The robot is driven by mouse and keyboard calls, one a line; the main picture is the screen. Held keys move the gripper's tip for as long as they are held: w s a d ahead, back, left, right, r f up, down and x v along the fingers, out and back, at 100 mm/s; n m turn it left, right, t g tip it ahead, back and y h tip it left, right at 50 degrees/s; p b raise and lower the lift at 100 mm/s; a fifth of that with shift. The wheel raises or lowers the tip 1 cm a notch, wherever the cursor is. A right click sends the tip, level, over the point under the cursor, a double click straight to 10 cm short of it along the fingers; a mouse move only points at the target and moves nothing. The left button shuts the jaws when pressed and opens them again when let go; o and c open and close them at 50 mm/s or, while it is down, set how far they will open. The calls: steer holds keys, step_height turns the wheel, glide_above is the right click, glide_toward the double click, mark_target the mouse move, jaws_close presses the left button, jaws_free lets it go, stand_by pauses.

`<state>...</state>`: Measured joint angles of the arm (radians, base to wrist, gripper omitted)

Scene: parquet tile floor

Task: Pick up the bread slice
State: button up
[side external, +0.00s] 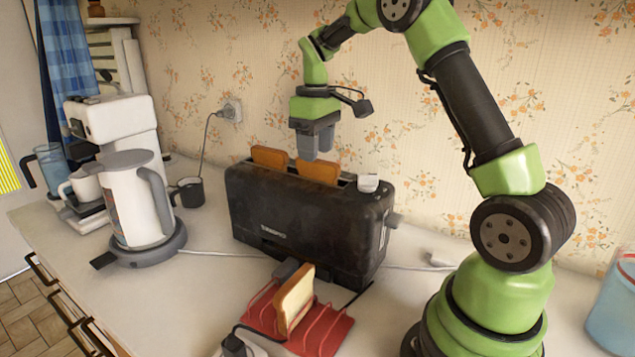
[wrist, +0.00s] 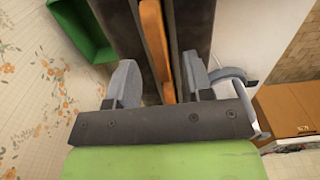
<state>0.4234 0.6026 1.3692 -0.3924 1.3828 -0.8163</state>
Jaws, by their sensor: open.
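Two golden-brown bread slices stand upright in the black toaster (side external: 300,215), with only their upper parts showing: a left slice (side external: 269,157) and a right slice (side external: 318,171). Another bread slice (side external: 296,297), pale with a brown crust, stands in the red rack (side external: 325,330) in front. My gripper (side external: 316,150) is open and points down just above the right toasted slice. In the wrist view, my two fingers (wrist: 160,82) lie on either side of a thin orange-brown slice edge (wrist: 154,45), apart from it. The lower parts of the toasted slices are hidden in the toaster.
A white kettle (side external: 128,195) on a grey base and a coffee machine (side external: 115,125) stand to the left. A dark mug (side external: 187,191) is behind the kettle. The papered wall is close behind the toaster. The counter (side external: 195,290) is clear at front left.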

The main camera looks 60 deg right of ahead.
step_height(320, 180, down, 4)
steer(key=shift+s+r, duration=0.15)
steer(key=shift+r, duration=0.05)
steer(key=shift+c, duration=0.2)
jaws_close()
steer(key=shift+r, duration=0.1)
